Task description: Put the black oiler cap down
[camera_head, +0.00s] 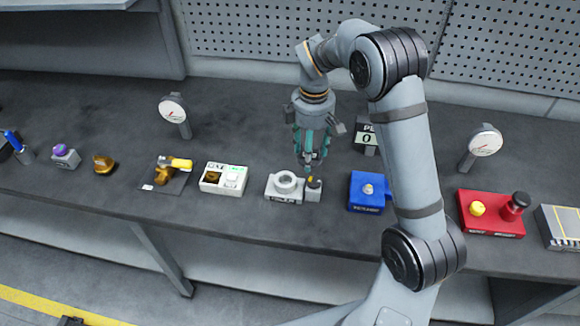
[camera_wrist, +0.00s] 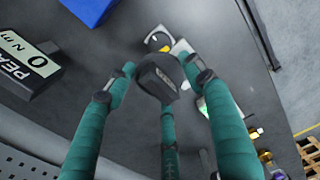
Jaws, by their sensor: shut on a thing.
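My gripper (camera_head: 309,160) points down over the middle of the bench, above a small dark-topped block with a yellow spot (camera_head: 314,183). In the wrist view its green fingers (camera_wrist: 160,72) are shut around the black oiler cap (camera_wrist: 157,80), a dark rounded piece. The cap is hard to make out in the head view, where the fingers hide it. Beyond the cap in the wrist view is a round black and yellow top (camera_wrist: 158,42). Whether the cap touches anything below cannot be told.
A grey fixture with a ring (camera_head: 284,184) stands just left of my gripper. A blue block (camera_head: 369,190) is to the right, and a display reading 0 (camera_head: 366,138) stands behind it. A white box (camera_head: 223,178) lies further left. Bare bench (camera_head: 240,120) lies behind the row.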

